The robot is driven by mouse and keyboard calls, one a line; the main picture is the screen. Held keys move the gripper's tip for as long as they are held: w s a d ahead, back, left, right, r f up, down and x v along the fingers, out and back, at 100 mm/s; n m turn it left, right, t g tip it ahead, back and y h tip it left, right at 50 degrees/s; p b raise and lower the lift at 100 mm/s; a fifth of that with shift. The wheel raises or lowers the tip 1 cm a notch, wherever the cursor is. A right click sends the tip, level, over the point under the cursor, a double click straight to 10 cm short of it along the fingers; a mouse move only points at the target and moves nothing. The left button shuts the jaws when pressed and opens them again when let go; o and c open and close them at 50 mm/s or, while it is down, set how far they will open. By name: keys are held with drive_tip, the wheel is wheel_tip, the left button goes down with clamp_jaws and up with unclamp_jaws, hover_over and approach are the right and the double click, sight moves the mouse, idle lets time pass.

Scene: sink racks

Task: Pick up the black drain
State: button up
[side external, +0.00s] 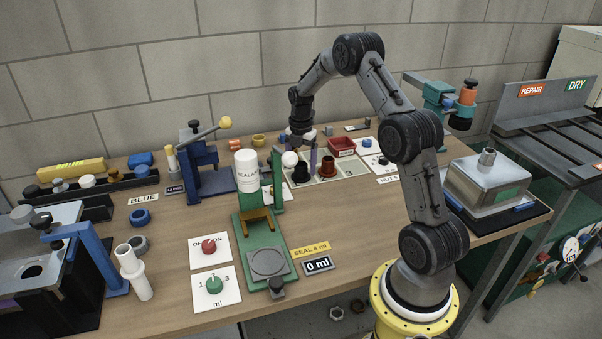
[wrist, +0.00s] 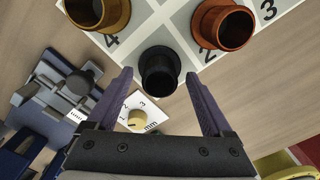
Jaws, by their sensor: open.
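The black drain (wrist: 158,72) is a short, dark, open-topped cylinder standing upright on a white board with grey-marked squares. It also shows in the side view (side external: 301,173) at the board's near side. My gripper (wrist: 158,80) is open, its two purple fingers apart, with the drain between the fingertips in the wrist picture. I cannot tell how far above it the fingers are. In the side view my gripper (side external: 306,158) hangs over the board, partly hidden among the items there.
A copper-coloured drain (wrist: 223,25) stands near the 2 and a brass one (wrist: 98,12) near the 4, close to the black drain. A red tray (side external: 342,146) lies behind. A green sealant stand (side external: 262,240) and blue press (side external: 200,170) stand to the left.

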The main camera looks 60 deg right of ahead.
drive_tip(key=shift+f, duration=0.15)
clamp_jaws()
idle(0.4)
